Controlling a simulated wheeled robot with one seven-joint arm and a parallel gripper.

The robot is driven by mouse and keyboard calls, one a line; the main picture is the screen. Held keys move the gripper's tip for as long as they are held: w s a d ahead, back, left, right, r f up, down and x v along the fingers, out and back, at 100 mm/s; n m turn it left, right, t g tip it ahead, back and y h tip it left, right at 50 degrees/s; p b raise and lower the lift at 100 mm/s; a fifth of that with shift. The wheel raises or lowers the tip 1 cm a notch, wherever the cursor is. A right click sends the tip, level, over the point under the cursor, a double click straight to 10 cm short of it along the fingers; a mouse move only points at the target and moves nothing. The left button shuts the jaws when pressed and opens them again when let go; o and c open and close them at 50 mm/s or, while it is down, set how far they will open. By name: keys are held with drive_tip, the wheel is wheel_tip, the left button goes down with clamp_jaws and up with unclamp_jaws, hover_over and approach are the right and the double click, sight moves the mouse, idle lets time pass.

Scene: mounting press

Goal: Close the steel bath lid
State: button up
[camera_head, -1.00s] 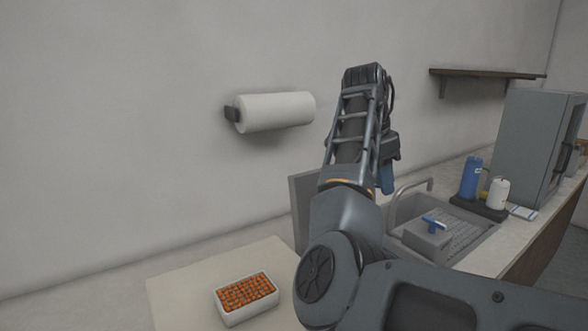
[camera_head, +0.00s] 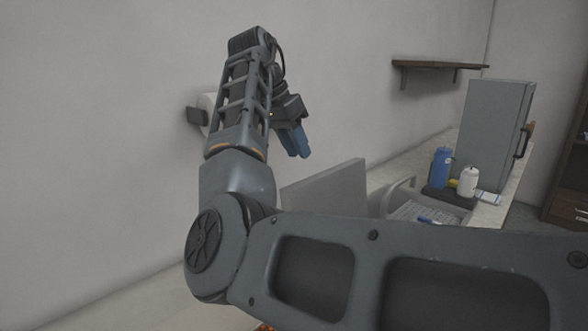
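A flat grey panel (camera_head: 338,188) stands upright on the counter, left of the sink; it appears to be the steel bath lid, raised. Its lower part and the bath body below are hidden behind my arm. My gripper (camera_head: 297,148), with blue fingers, hangs in the air above and a little left of the panel, in front of the wall. It looks apart from the panel, though depth is hard to judge. The fingers are seen from the side, so their opening is unclear, and no held object shows.
A sink (camera_head: 425,212) lies right of the panel. Beyond it are a blue bottle (camera_head: 442,168), a white bottle (camera_head: 467,181) and a grey cabinet (camera_head: 490,135). A paper roll (camera_head: 207,108) on the wall is mostly behind my arm. A shelf (camera_head: 440,65) hangs at right.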

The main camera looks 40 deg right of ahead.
drive_tip(key=shift+p+x, duration=0.3)
drive_tip(key=shift+x, duration=3.55)
drive_tip(key=shift+c, duration=0.3)
clamp_jaws()
